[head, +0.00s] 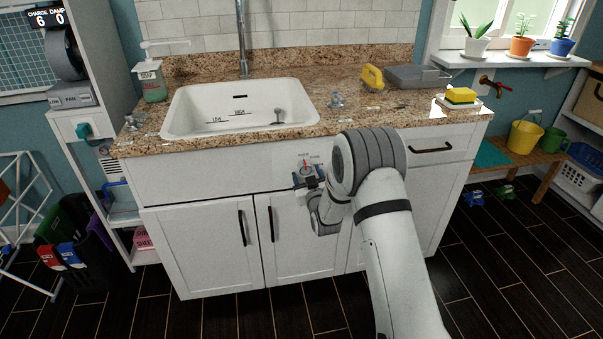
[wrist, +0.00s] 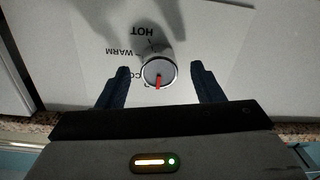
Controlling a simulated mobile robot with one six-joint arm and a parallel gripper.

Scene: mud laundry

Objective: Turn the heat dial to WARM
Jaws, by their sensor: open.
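The heat dial (wrist: 158,73) is a round pale knob with a dark rim and a red pointer, on a white label plate (wrist: 95,85). In the wrist view the lettering is upside down: HOT is above the dial and WARM at its upper left. The red pointer points down in this view, away from HOT and WARM. My gripper (wrist: 160,68) is open, one dark finger on each side of the dial, with gaps visible. In the head view the dial (head: 305,166) is on the cabinet front, its pointer upward.
The granite counter (head: 345,115) overhangs the cabinet above the dial and holds the white sink (head: 240,106). Cabinet doors with black handles (head: 271,225) are below. A yellow brush (head: 371,78) and a sponge on a dish (head: 460,96) stand on the counter at right.

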